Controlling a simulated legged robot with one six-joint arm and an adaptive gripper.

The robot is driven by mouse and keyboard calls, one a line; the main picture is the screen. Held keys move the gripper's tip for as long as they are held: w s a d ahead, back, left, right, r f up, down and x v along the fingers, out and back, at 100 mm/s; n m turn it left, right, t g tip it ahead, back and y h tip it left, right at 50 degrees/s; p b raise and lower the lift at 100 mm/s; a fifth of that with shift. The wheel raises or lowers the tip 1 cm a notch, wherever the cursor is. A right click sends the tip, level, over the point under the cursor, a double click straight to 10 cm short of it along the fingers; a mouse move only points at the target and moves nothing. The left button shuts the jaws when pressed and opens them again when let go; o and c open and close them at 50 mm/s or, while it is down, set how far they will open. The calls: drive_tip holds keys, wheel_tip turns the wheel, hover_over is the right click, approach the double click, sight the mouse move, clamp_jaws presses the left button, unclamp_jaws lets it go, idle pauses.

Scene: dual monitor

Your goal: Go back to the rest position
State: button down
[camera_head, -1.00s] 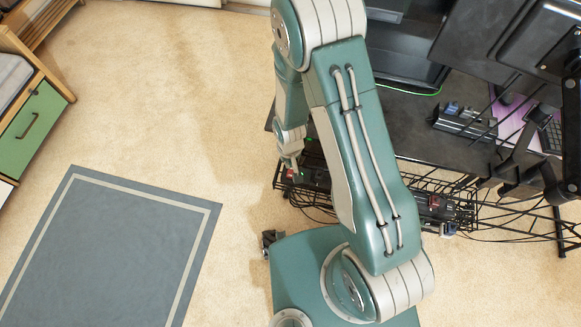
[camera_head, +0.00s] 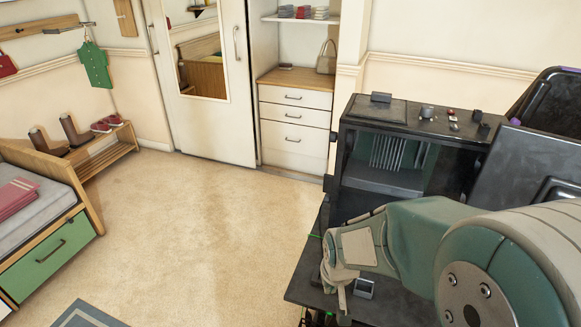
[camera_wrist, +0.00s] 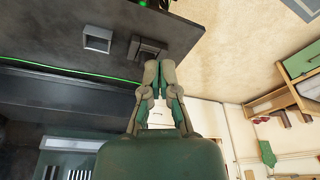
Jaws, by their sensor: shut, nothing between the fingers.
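My green arm reaches in from the lower right in the head view. My gripper (camera_head: 340,298) hangs at the left edge of the dark desk (camera_head: 300,285), partly hidden by its own wrist. In the wrist view my gripper (camera_wrist: 160,72) has its fingertips together with nothing between them. A dark block (camera_wrist: 148,48) on the desk shows just beyond the fingertips; I cannot tell whether they touch it.
A black computer case (camera_head: 385,180) stands on the desk close behind my wrist. A small metal square-rimmed holder (camera_head: 364,289) sits beside my gripper. Dark monitors (camera_head: 550,175) stand at the right. A bed (camera_head: 40,235) stands far left.

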drive_tip(key=s+d+r+t, duration=0.1)
drive_tip(key=s+d+r, duration=0.2)
drive_tip(key=s+r, duration=0.4)
drive_tip(key=s+d+r+m+t, duration=0.1)
drive_tip(key=s+d+r+t, duration=0.1)
drive_tip(key=s+r, duration=0.5)
drive_tip(key=shift+s+d+r, duration=0.25)
drive_tip(key=shift+d+r, duration=0.4)
drive_tip(key=shift+r, duration=1.6)
